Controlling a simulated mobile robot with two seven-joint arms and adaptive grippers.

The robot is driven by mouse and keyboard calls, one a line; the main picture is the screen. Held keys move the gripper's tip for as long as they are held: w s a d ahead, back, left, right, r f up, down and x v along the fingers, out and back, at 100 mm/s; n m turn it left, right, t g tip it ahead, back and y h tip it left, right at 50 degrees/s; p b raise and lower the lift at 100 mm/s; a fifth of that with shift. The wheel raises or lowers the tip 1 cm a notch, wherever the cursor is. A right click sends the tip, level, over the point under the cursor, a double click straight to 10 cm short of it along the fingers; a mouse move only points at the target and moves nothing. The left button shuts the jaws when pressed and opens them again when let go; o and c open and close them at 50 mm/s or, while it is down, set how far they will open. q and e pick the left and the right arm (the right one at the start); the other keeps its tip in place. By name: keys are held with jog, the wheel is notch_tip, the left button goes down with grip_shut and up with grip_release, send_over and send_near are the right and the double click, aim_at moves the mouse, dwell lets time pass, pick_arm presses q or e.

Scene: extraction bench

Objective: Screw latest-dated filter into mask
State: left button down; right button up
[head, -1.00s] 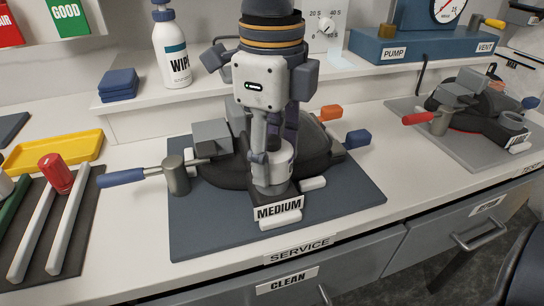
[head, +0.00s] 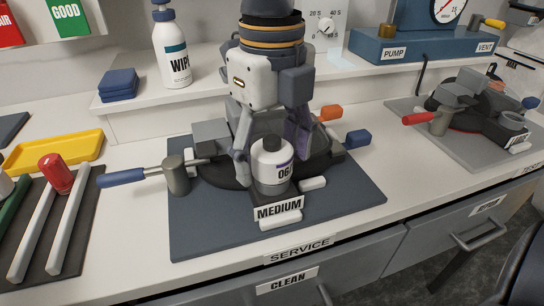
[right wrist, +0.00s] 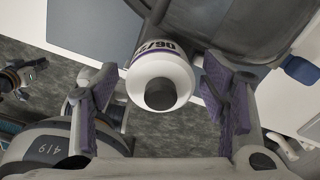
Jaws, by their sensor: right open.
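A white filter (head: 271,161) with a purple stripe and a date starting "06" stands upright on the front port of the dark mask (head: 225,177) labelled MEDIUM. The rest of the date is hard to read. In the right wrist view the filter (right wrist: 160,78) shows end-on between the spread fingers, with gaps on both sides. My right gripper (head: 270,153) is open around the filter, coming from above and behind it, and hides part of the mask. The join between filter and port cannot be seen clearly.
The mask lies on a blue-grey mat (head: 205,235) with a blue-handled tool (head: 130,177) at its left. Another mask (head: 475,120) is at right. Bare bench separates the mats.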

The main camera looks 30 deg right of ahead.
jog(key=n, duration=2)
jog(key=shift+n, duration=0.4)
jog(key=n, duration=0.4)
jog(key=shift+n, duration=0.4)
jog(key=shift+c, duration=0.6)
